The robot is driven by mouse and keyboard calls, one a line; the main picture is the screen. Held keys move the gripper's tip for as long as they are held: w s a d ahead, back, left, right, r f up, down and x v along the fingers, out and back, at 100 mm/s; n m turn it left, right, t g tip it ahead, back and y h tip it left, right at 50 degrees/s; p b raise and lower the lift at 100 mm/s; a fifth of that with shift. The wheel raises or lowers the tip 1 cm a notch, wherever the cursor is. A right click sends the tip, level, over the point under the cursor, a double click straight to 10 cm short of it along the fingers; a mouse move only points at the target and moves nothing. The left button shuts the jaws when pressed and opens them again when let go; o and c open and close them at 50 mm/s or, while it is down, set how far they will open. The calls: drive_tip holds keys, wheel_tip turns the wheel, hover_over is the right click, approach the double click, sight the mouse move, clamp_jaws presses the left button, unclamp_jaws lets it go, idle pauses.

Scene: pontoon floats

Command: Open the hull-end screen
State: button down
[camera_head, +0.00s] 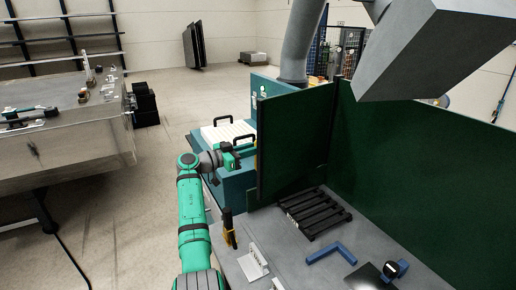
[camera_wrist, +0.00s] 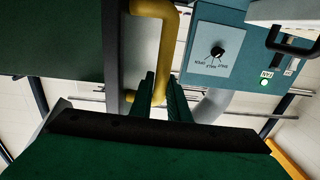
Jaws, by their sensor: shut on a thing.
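The hull-end screen appears to be the dark green upright panel (camera_head: 295,145) in the head view. It stands across the left end of the grey bench, at an angle to the long green panel on the right. My gripper (camera_head: 238,155) is at the panel's left edge. In the wrist view, a yellow bent-bar handle (camera_wrist: 163,60) stands beside the panel (camera_wrist: 50,40). My gripper's dark green fingers (camera_wrist: 163,98) are shut on its lower part. The fingertips' exact contact is partly hidden.
A grey bench (camera_head: 240,272) holds a black slatted rack (camera_head: 314,212), a blue angle piece (camera_head: 332,253) and a yellow-black tool (camera_head: 229,228). A teal machine with a dial (camera_wrist: 217,52) stands behind the handle. A grey hood (camera_head: 430,50) hangs above.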

drive_tip(key=c, duration=2)
unclamp_jaws()
drive_tip(key=shift+d, duration=0.35)
drive_tip(key=shift+a, duration=0.2)
drive_tip(key=v, duration=1)
drive_tip(key=shift+s+a, duration=0.1)
drive_tip(key=shift+a, duration=0.3)
